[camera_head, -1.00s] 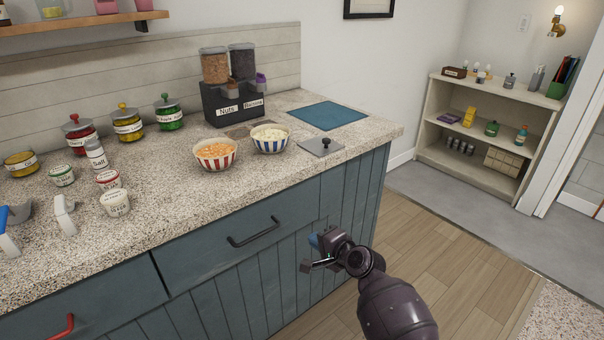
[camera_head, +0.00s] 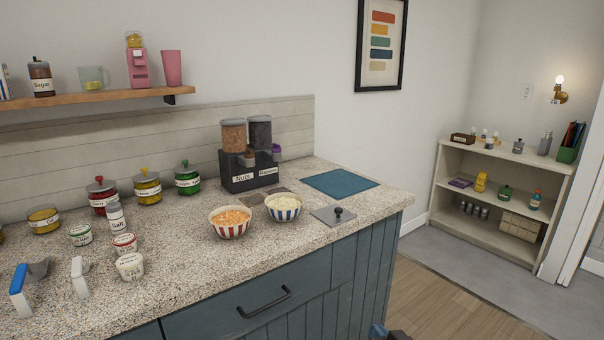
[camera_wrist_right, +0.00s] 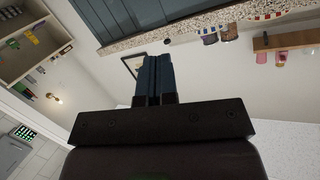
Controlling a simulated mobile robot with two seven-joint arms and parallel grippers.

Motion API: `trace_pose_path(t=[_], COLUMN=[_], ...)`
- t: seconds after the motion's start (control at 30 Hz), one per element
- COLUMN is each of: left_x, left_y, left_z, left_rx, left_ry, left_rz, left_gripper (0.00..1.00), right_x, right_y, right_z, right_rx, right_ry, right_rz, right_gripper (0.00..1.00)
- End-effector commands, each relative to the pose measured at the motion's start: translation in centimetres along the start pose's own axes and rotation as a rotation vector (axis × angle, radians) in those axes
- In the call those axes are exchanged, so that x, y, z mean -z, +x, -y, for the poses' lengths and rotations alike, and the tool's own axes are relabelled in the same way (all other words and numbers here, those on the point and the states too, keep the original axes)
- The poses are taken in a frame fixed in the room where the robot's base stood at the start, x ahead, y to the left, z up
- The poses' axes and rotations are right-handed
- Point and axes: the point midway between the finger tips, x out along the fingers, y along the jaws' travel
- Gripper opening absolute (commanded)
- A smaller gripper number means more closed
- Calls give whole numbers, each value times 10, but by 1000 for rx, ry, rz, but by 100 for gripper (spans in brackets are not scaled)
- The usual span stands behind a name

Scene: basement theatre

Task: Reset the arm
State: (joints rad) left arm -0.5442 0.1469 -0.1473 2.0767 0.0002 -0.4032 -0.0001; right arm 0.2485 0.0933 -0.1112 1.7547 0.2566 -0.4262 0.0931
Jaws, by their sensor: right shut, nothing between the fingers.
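My right gripper (camera_wrist_right: 154,80) shows in the right wrist view with its two dark blue fingers pressed together and nothing between them. In the head view only a small part of the right gripper (camera_head: 388,332) shows at the bottom edge, in front of the blue-grey cabinet. It is apart from the counter. The right wrist view is tilted far over, with the counter edge (camera_wrist_right: 190,27) across its top. My left gripper is in neither view.
The speckled counter (camera_head: 180,265) holds a red-striped bowl (camera_head: 231,227), a blue-striped bowl (camera_head: 284,212), a dispenser (camera_head: 247,170) and several jars. A drawer handle (camera_head: 264,304) sticks out in front. A low shelf unit (camera_head: 489,232) stands at the back right. Floor (camera_head: 455,305) right of the cabinet is clear.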

Motion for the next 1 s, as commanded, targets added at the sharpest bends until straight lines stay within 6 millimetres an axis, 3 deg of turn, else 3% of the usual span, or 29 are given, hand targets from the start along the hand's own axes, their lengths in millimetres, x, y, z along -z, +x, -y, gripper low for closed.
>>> trace_pose_path(t=[0.03, 0.33, 0.7, 0.83, 1.0], left_x=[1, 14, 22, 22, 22], left_y=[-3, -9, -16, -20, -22], left_z=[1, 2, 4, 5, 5], left_rx=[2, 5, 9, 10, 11], left_ry=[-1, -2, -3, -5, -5], left_rz=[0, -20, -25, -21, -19], left_gripper=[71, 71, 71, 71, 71], right_x=[-5, -50, -121, -145, -158], right_y=[-20, -128, -261, -294, -312], right_z=[-6, -36, -56, -60, -62], right_rx=[-24, -146, -247, -269, -282], right_ry=[-46, -247, -269, -254, -245], right_rz=[2, 71, 268, 336, 372], right_gripper=[0, 0, 0, 0, 0])
